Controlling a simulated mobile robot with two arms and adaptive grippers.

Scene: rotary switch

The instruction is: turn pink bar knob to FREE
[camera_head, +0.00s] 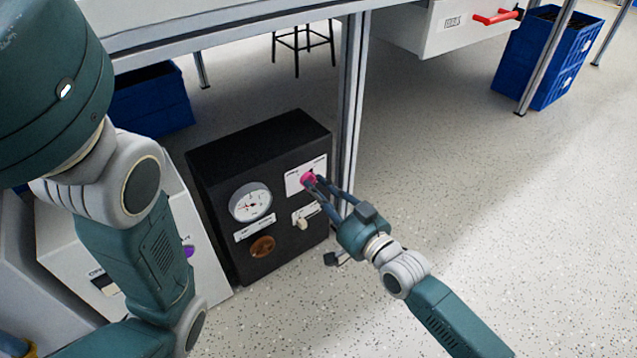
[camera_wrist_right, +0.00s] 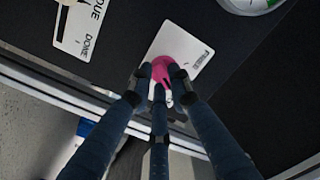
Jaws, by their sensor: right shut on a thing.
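The pink bar knob (camera_head: 308,179) sits on a white label plate (camera_head: 291,182) on the front of a black box (camera_head: 225,185). In the right wrist view the pink knob (camera_wrist_right: 161,70) lies between my fingertips, and the word FREE reads on the plate (camera_wrist_right: 184,38) beside it. My right gripper (camera_head: 314,183) is shut on the knob, its fingers covering part of it. The bar's exact pointing direction is hard to tell. My left arm fills the left side of the head view, but its gripper is out of view.
The black box also carries a round gauge (camera_head: 250,203), a brown knob (camera_head: 262,246) and a small white switch (camera_head: 302,223). A grey panel box with a purple knob (camera_head: 188,251) stands at left. A metal table leg (camera_head: 351,100) rises right behind the black box.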

